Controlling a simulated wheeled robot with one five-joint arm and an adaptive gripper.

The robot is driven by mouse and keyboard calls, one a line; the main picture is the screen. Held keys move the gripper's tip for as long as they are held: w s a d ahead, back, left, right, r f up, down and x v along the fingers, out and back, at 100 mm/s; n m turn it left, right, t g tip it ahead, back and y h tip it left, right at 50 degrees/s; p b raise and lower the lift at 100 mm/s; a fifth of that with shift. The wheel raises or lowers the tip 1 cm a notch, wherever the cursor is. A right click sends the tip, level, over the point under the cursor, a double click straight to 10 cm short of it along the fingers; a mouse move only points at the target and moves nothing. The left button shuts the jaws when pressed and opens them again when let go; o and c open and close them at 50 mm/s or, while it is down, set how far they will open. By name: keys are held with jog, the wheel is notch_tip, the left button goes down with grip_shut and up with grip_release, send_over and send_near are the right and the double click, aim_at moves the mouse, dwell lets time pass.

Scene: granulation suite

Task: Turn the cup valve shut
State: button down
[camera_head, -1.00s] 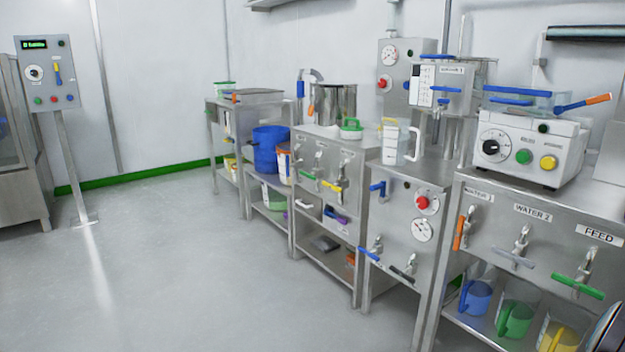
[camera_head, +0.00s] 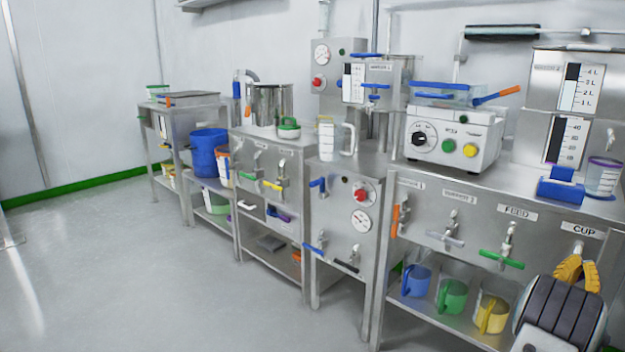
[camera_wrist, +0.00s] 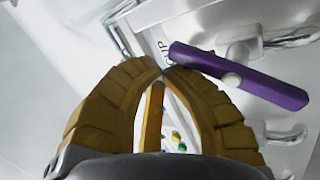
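The cup valve is marked by the CUP label (camera_head: 584,231) at the right end of the steel bench front; its handle is mostly hidden behind my gripper in the head view. In the wrist view a purple bar handle (camera_wrist: 240,77) on a steel valve lies slanted just beyond and to the right of my fingertips, beside part of the label. My gripper (camera_head: 578,262) has yellow segmented fingers. In the wrist view its fingertips (camera_wrist: 161,70) come together, with no handle visible between them. I cannot tell if they touch the purple handle.
On the same panel are an orange handle (camera_head: 395,221), a grey handle (camera_head: 446,239) and the green FEED handle (camera_head: 501,259). Blue, green and yellow jugs stand on the shelf below. A blue stand (camera_head: 561,187) and a clear cup (camera_head: 603,177) are above. The floor at left is clear.

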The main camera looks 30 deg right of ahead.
jog(key=shift+s+d+f, duration=0.1)
jog(key=shift+s+f, duration=0.05)
dwell(0.4)
jog(key=shift+s+d, duration=0.1)
jog(key=shift+s, duration=0.25)
jog(key=shift+s+f, duration=0.15)
jog(key=shift+s+d+f, duration=0.15)
jog(key=shift+s, duration=0.1)
jog(key=shift+s+f, duration=0.1)
jog(key=shift+f, duration=0.05)
dwell(0.6)
jog(key=shift+s+d+f+m, duration=0.15)
jog(key=shift+s+f+m, duration=0.1)
jog(key=shift+m, duration=0.05)
jog(key=shift+s+f, duration=0.1)
jog(key=shift+f, duration=0.05)
dwell(0.4)
dwell(0.4)
